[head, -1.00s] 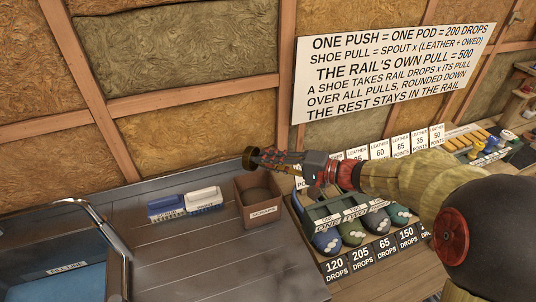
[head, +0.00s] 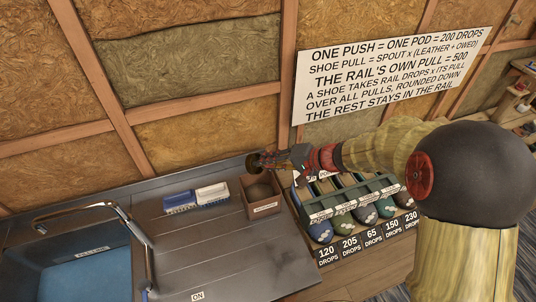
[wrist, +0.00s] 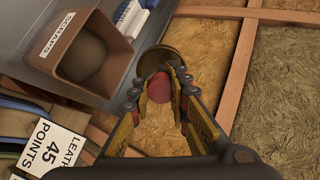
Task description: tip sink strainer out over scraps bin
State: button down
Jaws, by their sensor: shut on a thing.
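The sink strainer (head: 253,163) is a small dark brass disc, tipped on its side at the tip of my gripper (head: 264,160) in the head view. In the wrist view the strainer (wrist: 160,60) shows its brass rim and a red knob, with my gripper's fingers (wrist: 158,90) shut around the knob. The scraps bin (head: 263,208) is an open brown box with a label, on the counter just below the strainer in the head view. The bin also shows at upper left in the wrist view (wrist: 112,28), beside the strainer, with a rounded brown surface inside. The strainer's contents cannot be made out.
A blue-and-white pair of blocks (head: 196,198) lies left of the bin. The sink (head: 80,265) with its tap (head: 85,212) is at lower left. A rack of shoes (head: 350,208) stands right of the bin, under my arm. The insulated wall (head: 200,140) is close behind.

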jog(key=shift+w+a+r+g+h+p, duration=0.1)
jog(key=shift+a+r+g+h+p, duration=0.5)
jog(key=shift+p, duration=3)
jog(key=shift+w+d+f+g+h+p, duration=0.2)
jog(key=shift+h+p, duration=0.75)
jog(key=shift+p, duration=2.7)
jog(key=shift+w+a+r+g+h+p, duration=0.1)
jog(key=shift+a+r+g+h+p, duration=0.4)
jog(key=shift+p, duration=3.1)
jog(key=shift+d+h+p, duration=0.1)
jog(key=shift+h+p, duration=0.35)
jog(key=shift+p, duration=0.7)
jog(key=g+h+p, duration=0.1)
jog(key=p, duration=0.4)
jog(key=shift+w+a, duration=0.15)
jog(key=shift+a, duration=0.05)
jog(key=shift+a+f+h, duration=0.15)
jog(key=shift+f+h, duration=0.1)
jog(key=shift+h, duration=0.15)
jog(key=shift+w+a+g+h, duration=0.25)
jog(key=shift+g+h, duration=0.25)
jog(key=shift+h, duration=0.3)
